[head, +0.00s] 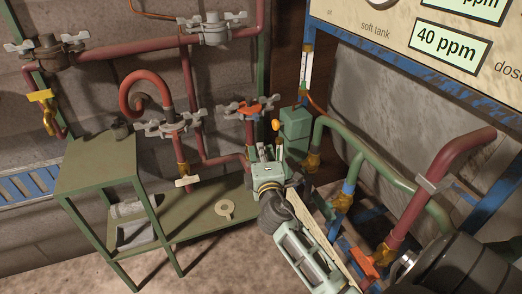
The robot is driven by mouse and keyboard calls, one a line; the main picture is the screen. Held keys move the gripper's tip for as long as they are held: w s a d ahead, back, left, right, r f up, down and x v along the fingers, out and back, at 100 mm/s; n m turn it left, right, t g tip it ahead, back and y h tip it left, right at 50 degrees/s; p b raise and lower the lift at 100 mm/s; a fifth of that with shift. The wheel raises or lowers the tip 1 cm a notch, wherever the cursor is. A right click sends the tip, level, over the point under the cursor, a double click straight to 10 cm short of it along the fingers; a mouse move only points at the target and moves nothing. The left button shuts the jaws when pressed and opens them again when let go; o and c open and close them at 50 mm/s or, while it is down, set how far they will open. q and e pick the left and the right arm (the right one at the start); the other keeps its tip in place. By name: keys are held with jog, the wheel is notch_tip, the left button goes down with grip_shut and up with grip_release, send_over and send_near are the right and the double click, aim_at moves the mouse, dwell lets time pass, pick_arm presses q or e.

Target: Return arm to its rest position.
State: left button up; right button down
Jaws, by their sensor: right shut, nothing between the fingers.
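My right arm comes in from the bottom right, pale green with dark joints. Its gripper (268,153) is at the middle of the picture, shut and empty, fingers pointing away from me. It appears in front of the pipes and beside a green box-shaped unit (295,132). Whether it touches anything there I cannot tell. A small orange-yellow knob (276,125) shows just above the fingertips. My left gripper is not in view.
Red pipes with grey clamped fittings (170,123) and an orange-handled valve (250,110) run along the wall. A green table (98,165) and low shelf (205,217) stand left. Green and red pipes (440,180) crowd the right, below a panel reading 40 ppm (448,46).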

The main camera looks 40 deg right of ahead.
dwell(0.4)
jog(key=s+a+f+m+g+y, duration=0.1)
jog(key=a+f+g+y, duration=0.1)
jog(key=f, duration=0.8)
jog(key=s+a+f+g+y, duration=0.1)
jog(key=s+a+f, duration=0.1)
jog(key=f, duration=0.7)
jog(key=s+a+f+m+g+y, duration=0.1)
jog(key=s+a+f+g, duration=0.15)
jog(key=s+f, duration=0.6)
jog(key=s+a+f+m+g+y, duration=0.2)
jog(key=s+a+f, duration=0.15)
jog(key=f, duration=0.95)
jog(key=s+a+f+m+g, duration=0.2)
jog(key=s+f, duration=0.3)
jog(key=s, duration=0.7)
jog(key=s+a+f+m+g+y, duration=0.1)
jog(key=s+f, duration=0.5)
jog(key=s, duration=0.6)
jog(key=s+a+f+m+g+y, duration=0.1)
jog(key=s+a+f+m+g, duration=0.2)
jog(key=s, duration=0.9)
notch_tip(320, 180, down, 3)
jog(key=shift+s+f+g, duration=0.2)
jog(key=shift+s+g, duration=0.15)
jog(key=shift+g, duration=0.4)
